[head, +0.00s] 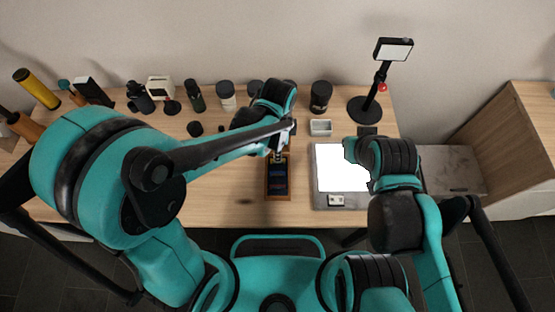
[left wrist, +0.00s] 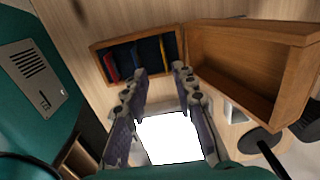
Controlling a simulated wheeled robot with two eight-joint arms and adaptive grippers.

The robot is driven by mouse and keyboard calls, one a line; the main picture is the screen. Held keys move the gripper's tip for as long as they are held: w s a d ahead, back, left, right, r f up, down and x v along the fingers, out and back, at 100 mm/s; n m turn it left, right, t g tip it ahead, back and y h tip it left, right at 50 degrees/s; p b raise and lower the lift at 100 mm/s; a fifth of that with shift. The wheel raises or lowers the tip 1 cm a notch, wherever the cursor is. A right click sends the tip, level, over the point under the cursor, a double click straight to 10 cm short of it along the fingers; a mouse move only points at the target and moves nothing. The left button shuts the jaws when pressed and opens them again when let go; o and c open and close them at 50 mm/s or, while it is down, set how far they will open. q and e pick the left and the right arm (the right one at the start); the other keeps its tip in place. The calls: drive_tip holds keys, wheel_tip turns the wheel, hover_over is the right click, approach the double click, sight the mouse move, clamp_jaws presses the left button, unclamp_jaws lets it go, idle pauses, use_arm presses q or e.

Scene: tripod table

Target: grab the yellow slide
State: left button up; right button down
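A wooden slide box (left wrist: 97,50) with a dark blue inside lies beyond my fingers in the left wrist view. The yellow slide (left wrist: 164,53) stands near its right end, and a red slide (left wrist: 111,67) stands near its left end. A blue slide (left wrist: 137,56) shows between them. The box (head: 267,192) also shows in the head view, below my left gripper (head: 278,156); the yellow slide cannot be made out there. My left gripper (left wrist: 160,70) is open and empty, its fingertips apart and short of the box. My right gripper is hidden behind its arm in the head view.
The box's wooden lid (left wrist: 237,62) stands open beside it. A bright light panel (head: 322,193) lies right of the box, under my right arm. A lamp (head: 363,110), a small white tray (head: 320,128) and several dark jars stand behind. Bare table lies left of the box.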

use_arm(q)
drive_tip(key=f+b, duration=0.1)
drive_tip(key=f, duration=0.3)
drive_tip(key=f+b, duration=0.1)
drive_tip(key=f, duration=0.1)
drive_tip(key=shift+w+b, duration=0.35)
drive_tip(key=shift+r, duration=0.1)
clamp_jaws()
